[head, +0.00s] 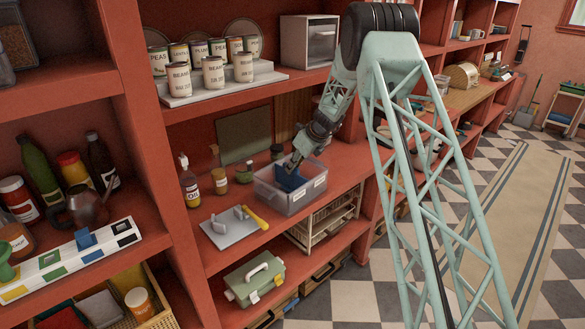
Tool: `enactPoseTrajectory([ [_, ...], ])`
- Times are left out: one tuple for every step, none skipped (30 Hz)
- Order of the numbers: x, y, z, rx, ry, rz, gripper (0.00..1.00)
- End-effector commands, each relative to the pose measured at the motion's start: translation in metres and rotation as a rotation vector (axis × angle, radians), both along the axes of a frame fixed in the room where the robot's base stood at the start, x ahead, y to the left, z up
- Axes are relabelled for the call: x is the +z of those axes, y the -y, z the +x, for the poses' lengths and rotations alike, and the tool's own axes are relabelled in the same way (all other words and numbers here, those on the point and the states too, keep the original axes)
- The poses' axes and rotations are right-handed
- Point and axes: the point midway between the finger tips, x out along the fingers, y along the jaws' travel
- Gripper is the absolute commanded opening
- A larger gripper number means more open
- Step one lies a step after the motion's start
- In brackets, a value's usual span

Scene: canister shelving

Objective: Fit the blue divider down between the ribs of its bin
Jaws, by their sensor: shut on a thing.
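The clear plastic bin (286,204) stands on the middle red shelf, with white labels on its front. The blue divider (291,179) is at the bin's opening, tilted, with its lower part seemingly inside the bin walls. My gripper (292,163) comes down from the upper right and is shut on the divider's upper edge. The ribs inside the bin are too small to make out, so I cannot tell whether the divider lines up with them.
A grey board with a yellow-handled tool (255,217) lies left of the bin. Bottles (190,188) and small jars stand behind and left. Cans (213,72) fill a riser on the shelf above. A green toolbox (254,279) sits below.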

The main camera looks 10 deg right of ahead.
Motion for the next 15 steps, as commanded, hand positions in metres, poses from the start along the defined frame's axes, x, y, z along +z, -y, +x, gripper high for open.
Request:
enactPoseTrajectory([
  [-0.0010,0.0001,0.0001,0.000,0.000,0.000,0.00],
  [-0.0015,0.0000,0.0000,0.000,0.000,0.000,0.00],
  [-0.0021,0.0000,0.0000,0.000,0.000,0.000,0.00],
  [-0.0026,0.0000,0.0000,0.000,0.000,0.000,0.00],
  [-0.0030,0.0000,0.0001,0.000,0.000,0.000,0.00],
  [-0.0036,0.0000,0.0001,0.000,0.000,0.000,0.00],
  [-0.0041,0.0000,0.0000,0.000,0.000,0.000,0.00],
  [-0.0044,0.0000,0.0000,0.000,0.000,0.000,0.00],
  [-0.0051,0.0000,0.0001,0.000,0.000,0.000,0.00],
  [-0.0055,0.0000,0.0001,0.000,0.000,0.000,0.00],
  [-0.0059,-0.0001,0.0001,0.000,0.000,0.000,0.00],
  [-0.0066,0.0000,0.0000,0.000,0.000,0.000,0.00],
  [-0.0070,0.0000,0.0001,-0.001,0.000,0.000,0.00],
  [-0.0074,0.0000,0.0001,-0.001,0.000,0.000,0.00],
  [-0.0081,0.0000,0.0000,-0.001,0.000,0.000,0.00],
])
